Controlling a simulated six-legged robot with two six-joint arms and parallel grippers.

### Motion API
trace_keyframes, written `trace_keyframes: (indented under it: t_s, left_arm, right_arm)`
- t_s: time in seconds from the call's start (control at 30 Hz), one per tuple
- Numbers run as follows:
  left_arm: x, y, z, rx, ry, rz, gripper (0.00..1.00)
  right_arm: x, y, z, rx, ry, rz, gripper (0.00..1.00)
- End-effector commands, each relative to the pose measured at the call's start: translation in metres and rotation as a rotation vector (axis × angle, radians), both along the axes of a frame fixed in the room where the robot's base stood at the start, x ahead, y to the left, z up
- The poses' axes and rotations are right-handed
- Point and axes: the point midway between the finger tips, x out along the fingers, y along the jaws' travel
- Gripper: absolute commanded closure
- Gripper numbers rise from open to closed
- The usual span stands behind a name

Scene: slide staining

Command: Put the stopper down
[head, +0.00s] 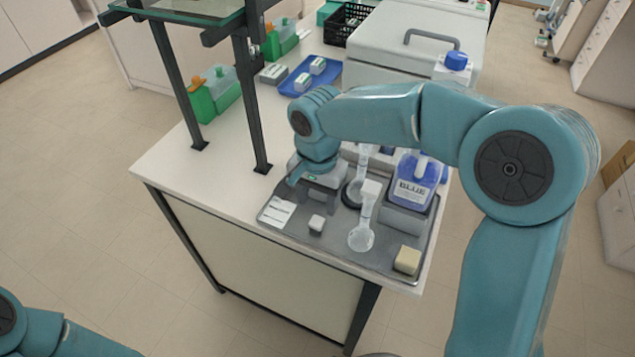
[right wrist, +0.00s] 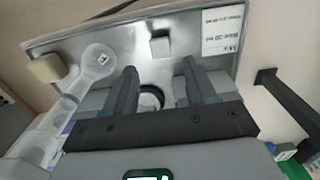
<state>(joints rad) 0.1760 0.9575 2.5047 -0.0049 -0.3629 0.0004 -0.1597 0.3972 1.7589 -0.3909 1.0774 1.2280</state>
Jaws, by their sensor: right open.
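A small whitish block (head: 316,222), which looks like the stopper, sits on the grey tray (head: 290,232) near its front edge. It also shows in the right wrist view (right wrist: 160,45), beyond my fingertips and apart from them. My right gripper (head: 316,192) is over the tray, just behind the block. In the right wrist view its two fingers (right wrist: 158,72) are spread with nothing held between them. A dark ring (right wrist: 150,98) shows below the gap. A clear round-bulbed vessel (head: 361,238) with a white top stands to the right. My left gripper is out of view.
A printed card (head: 278,212) lies at the left. The bench (head: 205,175) left of the tray is clear up to the dark shelf legs (head: 252,110).

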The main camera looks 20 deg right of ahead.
Motion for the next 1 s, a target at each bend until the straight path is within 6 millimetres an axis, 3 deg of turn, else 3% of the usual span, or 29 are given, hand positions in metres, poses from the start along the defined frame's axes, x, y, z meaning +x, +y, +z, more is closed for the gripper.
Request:
trace_keyframes:
  t_s: [0.1,0.3,1.0]
  left_arm:
    - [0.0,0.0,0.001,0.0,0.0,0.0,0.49]
    - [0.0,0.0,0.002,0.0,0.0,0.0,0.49]
    - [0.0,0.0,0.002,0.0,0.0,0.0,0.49]
  right_arm:
    - [0.0,0.0,0.026,0.0,-0.004,0.002,0.44]
    - [0.0,0.0,0.05,0.0,-0.001,0.001,0.44]
    - [0.0,0.0,0.053,-0.001,0.001,0.001,0.44]
